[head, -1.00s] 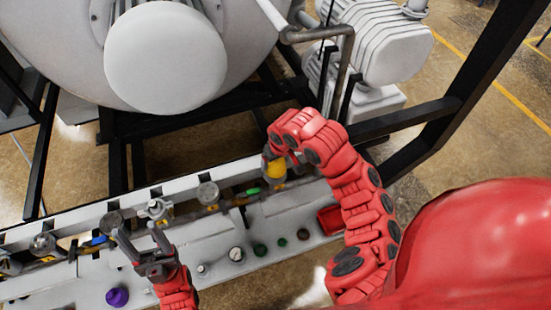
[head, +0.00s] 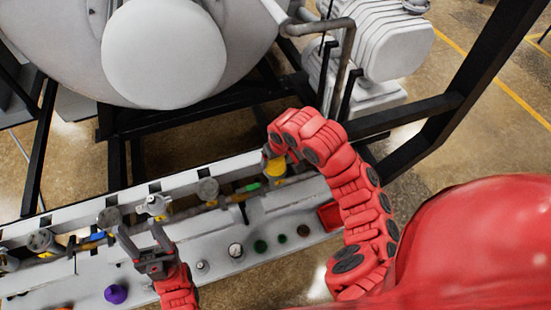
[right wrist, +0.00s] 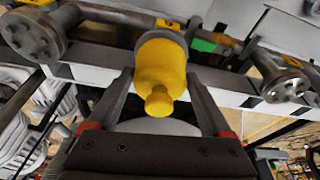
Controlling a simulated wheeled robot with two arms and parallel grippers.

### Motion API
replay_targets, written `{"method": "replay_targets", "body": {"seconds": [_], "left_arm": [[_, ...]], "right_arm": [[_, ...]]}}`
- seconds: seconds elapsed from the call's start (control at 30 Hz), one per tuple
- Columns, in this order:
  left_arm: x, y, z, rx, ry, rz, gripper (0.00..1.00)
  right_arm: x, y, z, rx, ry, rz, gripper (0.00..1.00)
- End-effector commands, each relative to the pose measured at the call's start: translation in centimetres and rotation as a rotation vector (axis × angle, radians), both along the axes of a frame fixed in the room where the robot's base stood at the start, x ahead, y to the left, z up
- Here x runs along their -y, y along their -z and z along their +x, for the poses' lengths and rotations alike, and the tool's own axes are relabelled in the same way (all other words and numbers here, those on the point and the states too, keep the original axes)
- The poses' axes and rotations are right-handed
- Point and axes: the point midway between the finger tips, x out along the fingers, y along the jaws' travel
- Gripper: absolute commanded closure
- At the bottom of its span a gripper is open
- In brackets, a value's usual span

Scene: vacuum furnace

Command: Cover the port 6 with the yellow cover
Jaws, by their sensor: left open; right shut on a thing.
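The yellow cover (head: 275,169) is at the right part of the pipe row in the head view, just below my right gripper (head: 270,155). In the right wrist view the yellow cover (right wrist: 160,72) sits between the two fingers of my right gripper (right wrist: 161,80), its knob toward me. Its wide end is at a grey round rim on the pipe; I cannot tell if it is fully seated. My left gripper (head: 141,234) is open and empty, near a grey flanged port (head: 109,218) at the left.
The large furnace vessel (head: 163,54) and black frame bars (head: 405,125) stand behind.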

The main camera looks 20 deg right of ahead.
Motion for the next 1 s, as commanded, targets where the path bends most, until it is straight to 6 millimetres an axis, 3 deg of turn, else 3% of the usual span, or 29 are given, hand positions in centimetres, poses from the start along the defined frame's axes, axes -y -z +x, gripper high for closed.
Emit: {"method": "replay_targets", "body": {"seconds": [0.07, 0.1, 0.2, 0.57, 0.7, 0.8, 1.0], "left_arm": [[0.0, 0.1, 0.0, 0.000, 0.000, 0.000, 0.40], [0.0, 0.1, 0.0, 0.000, 0.000, 0.000, 0.40], [0.0, 0.1, 0.0, 0.000, 0.000, 0.000, 0.40], [0.0, 0.4, 0.0, 0.000, 0.000, 0.000, 0.40], [0.0, 0.9, 0.0, 0.000, 0.000, 0.000, 0.40], [0.0, -0.3, 0.0, 0.000, 0.000, 0.000, 0.40], [0.0, -0.7, 0.0, 0.000, 0.000, 0.000, 0.40]], "right_arm": [[0.0, 0.1, 0.0, 0.000, 0.000, 0.001, 0.71], [0.0, 0.1, 0.0, 0.000, 0.000, 0.001, 0.15], [0.0, 0.1, 0.0, 0.000, 0.000, 0.000, 0.00], [-0.1, -0.8, -0.1, 0.004, -0.002, 0.003, 0.00], [0.3, -3.2, -0.7, 0.010, 0.001, -0.002, 0.00], [0.4, -6.0, -1.4, 0.005, 0.000, -0.006, 0.00], [0.7, -11.0, -2.8, 0.006, 0.002, -0.005, 0.00]]}}
